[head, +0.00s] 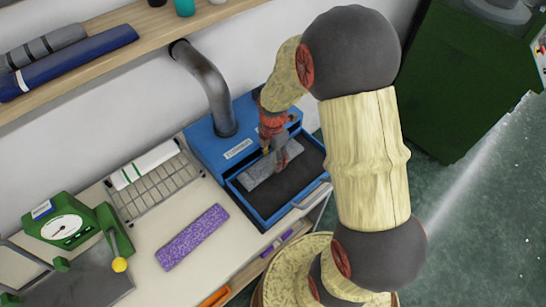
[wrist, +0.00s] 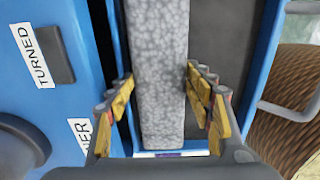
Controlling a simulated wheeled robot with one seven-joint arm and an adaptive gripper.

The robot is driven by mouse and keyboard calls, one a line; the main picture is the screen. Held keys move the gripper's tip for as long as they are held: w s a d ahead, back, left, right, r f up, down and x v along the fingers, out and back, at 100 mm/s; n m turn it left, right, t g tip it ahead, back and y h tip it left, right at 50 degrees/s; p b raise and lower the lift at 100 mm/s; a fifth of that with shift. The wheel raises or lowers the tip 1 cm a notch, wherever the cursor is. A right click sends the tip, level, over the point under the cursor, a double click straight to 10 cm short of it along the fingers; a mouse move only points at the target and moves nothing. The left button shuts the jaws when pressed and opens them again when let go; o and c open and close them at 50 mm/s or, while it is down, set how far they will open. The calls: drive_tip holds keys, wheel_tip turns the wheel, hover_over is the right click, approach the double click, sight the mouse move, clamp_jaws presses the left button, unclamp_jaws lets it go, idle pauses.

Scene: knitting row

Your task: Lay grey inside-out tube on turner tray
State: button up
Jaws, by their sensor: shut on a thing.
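The grey speckled tube (head: 262,170) is in the blue turner's front tray (head: 262,222), over its dark floor, in the head view. I cannot tell whether it rests on the floor or is held just above it. In the wrist view the tube (wrist: 160,60) runs lengthwise between my fingers. My gripper (head: 278,153) reaches down into the tray and is shut on the tube; in the wrist view the fingers (wrist: 160,85) flank its two sides. The blue turner (head: 205,145) carries a label reading TURNED in the wrist view. My fingers hide part of the tube in the head view.
A purple speckled tube (head: 193,236) lies on the bench left of the tray. A wire rack (head: 160,188) holds a white and green roll (head: 144,165). A green scale (head: 66,230) stands at lower left. A grey pipe (head: 208,88) rises from the turner.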

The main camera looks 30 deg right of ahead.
drive_tip(key=o, duration=0.6)
wheel_tip(320, 180, up, 13)
drive_tip(key=p, duration=0.3)
wheel_tip(320, 180, up, 13)
drive_tip(key=m+t, duration=0.3)
drive_tip(key=m, duration=0.7)
hover_over(273, 160)
drive_tip(key=s+a, duration=0.6)
drive_tip(key=s, duration=0.1)
drive_tip(key=s+a+r+m+t, duration=0.2)
drive_tip(key=s+r+m, duration=0.4)
drive_tip(key=s+m, duration=0.3)
drive_tip(key=shift+s+a+r+m+t, duration=0.15)
drive_tip(key=shift+s+a+m+t, duration=0.2)
drive_tip(key=shift+a+m, duration=0.3)
